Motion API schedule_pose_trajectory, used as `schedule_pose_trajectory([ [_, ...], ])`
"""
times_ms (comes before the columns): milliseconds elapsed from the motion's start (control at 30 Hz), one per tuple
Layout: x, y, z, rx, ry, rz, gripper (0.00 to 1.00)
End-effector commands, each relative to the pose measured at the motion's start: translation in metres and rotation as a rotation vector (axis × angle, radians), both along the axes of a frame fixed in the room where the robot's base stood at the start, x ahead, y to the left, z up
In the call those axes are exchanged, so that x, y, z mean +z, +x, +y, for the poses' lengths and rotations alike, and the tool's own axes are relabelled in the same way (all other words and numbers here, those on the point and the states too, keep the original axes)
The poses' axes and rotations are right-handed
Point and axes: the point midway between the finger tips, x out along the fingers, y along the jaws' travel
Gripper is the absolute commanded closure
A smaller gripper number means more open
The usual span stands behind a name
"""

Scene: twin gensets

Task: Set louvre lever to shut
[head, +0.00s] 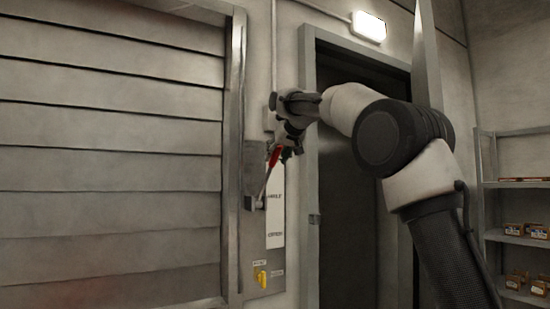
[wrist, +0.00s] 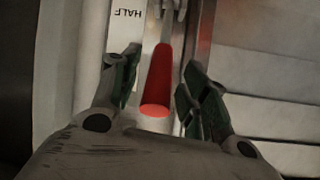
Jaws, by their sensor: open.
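The louvre lever has a red grip (head: 274,157) on a metal rod and slants up from its pivot on a grey wall plate (head: 251,165). In the wrist view the red grip (wrist: 159,82) lies between the fingers of my gripper (wrist: 156,98), with a gap on each side. My gripper (head: 283,145) is open at the grip in the head view, its fingertips partly hidden. A white label strip (head: 276,218) beside the lever carries position words; "HALF" reads upside down in the wrist view. The large louvre slats (head: 110,150) fill the left; they lie nearly flat against each other with thin dark gaps.
A yellow switch (head: 261,276) sits low on the same panel. A door frame (head: 308,180) stands just right of the lever, and shelves with small boxes (head: 515,232) stand at the far right. A lit lamp (head: 369,27) is above the door.

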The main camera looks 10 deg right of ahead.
Motion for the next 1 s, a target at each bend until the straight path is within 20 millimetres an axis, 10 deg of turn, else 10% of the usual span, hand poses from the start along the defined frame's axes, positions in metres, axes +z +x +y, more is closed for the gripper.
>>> schedule_pose_trajectory([
  [433, 0.044, -0.077, -0.018, 0.000, 0.000, -0.003, 0.55],
  [1000, 0.048, -0.086, -0.020, 0.000, 0.000, -0.001, 0.55],
])
